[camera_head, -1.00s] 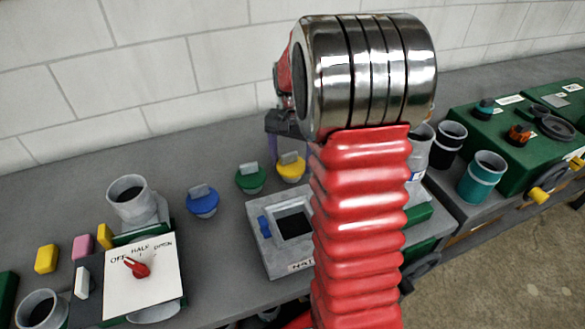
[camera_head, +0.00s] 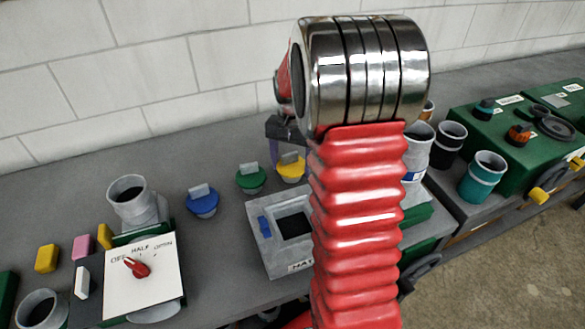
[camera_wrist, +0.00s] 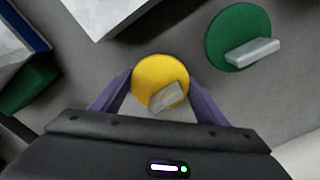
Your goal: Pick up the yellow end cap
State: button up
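The yellow end cap (camera_head: 291,172) is a round disc with a grey tab on top. It sits on the grey bench near the wall, right of the green end cap (camera_head: 251,180). In the wrist view the yellow end cap (camera_wrist: 158,76) lies between the purple fingers of my gripper (camera_wrist: 160,82). The fingers are apart, one on each side of the disc; I cannot tell whether they touch it. In the head view my gripper (camera_head: 286,132) is just above and behind the cap, partly hidden by my arm.
The green end cap is close by on the right in the wrist view (camera_wrist: 238,36). A blue end cap (camera_head: 202,204) lies further left. A grey box with a square opening (camera_head: 262,238) stands in front. The wall (camera_head: 200,60) is behind.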

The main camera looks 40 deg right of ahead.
aim_at(291, 165)
jog(key=shift+c, duration=0.8)
notch_tip(291, 165, up, 10)
dwell(0.5)
jog(key=w+a+r+n, duration=0.2)
jog(key=w+a+n, duration=0.2)
jog(key=w+a, duration=0.4)
jog(key=w+a+r+n, duration=0.2)
jog(key=w+a, duration=0.6)
jog(key=a, duration=0.7)
jog(key=shift+r+n, duration=0.35)
jog(key=shift+n, duration=0.55)
